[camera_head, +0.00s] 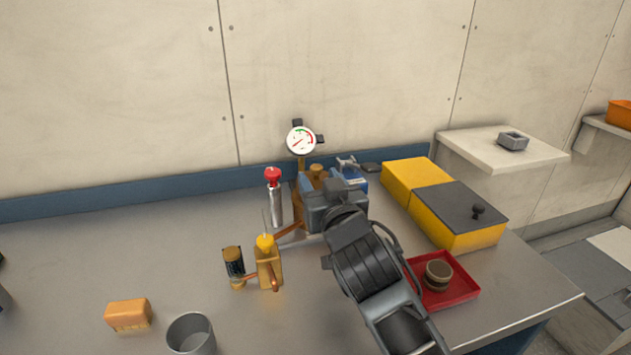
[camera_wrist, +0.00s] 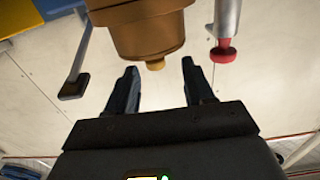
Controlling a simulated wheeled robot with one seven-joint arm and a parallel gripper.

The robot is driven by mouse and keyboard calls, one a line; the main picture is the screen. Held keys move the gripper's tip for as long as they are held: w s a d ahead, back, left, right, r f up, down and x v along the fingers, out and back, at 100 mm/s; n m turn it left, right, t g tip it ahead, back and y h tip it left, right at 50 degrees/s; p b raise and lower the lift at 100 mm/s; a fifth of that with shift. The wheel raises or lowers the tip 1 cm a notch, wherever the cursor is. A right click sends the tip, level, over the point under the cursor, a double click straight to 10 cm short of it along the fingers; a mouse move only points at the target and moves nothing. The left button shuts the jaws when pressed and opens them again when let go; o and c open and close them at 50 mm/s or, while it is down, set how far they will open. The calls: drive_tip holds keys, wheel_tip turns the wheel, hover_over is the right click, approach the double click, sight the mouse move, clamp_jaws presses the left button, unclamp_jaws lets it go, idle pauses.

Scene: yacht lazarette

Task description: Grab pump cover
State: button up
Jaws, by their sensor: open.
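A bronze round housing with a stepped rim and a small brass knob (camera_wrist: 155,64) fills the top middle of the wrist view, which looks upside down. It appears to be the pump cover; I cannot tell for sure. In the head view its brass knob (camera_head: 317,170) and bronze side (camera_head: 299,208) show behind my gripper. My gripper (camera_wrist: 159,72) is open and empty, its two dark fingers apart, with the knob between their tips in the picture. Whether they touch it I cannot tell. In the head view my wrist hides the fingertips and much of the pump.
A red-knobbed cylinder (camera_head: 273,190) and a gauge (camera_head: 301,141) stand close by. Yellow box (camera_head: 470,236) and red tray (camera_head: 462,293) lie right.

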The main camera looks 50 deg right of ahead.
sight(318, 170)
drive_tip(key=x, duration=0.1)
drive_tip(key=p+x, duration=0.1)
drive_tip(key=x, duration=0.1)
drive_tip(key=shift+w+d+r, duration=0.1)
drive_tip(key=shift+d+r, duration=0.15)
drive_tip(key=shift+d, duration=0.15)
drive_tip(key=shift+w+d+f, duration=0.1)
drive_tip(key=shift+w+d, duration=0.2)
drive_tip(key=shift+w, duration=0.15)
drive_tip(key=shift+c, duration=0.3)
clamp_jaws()
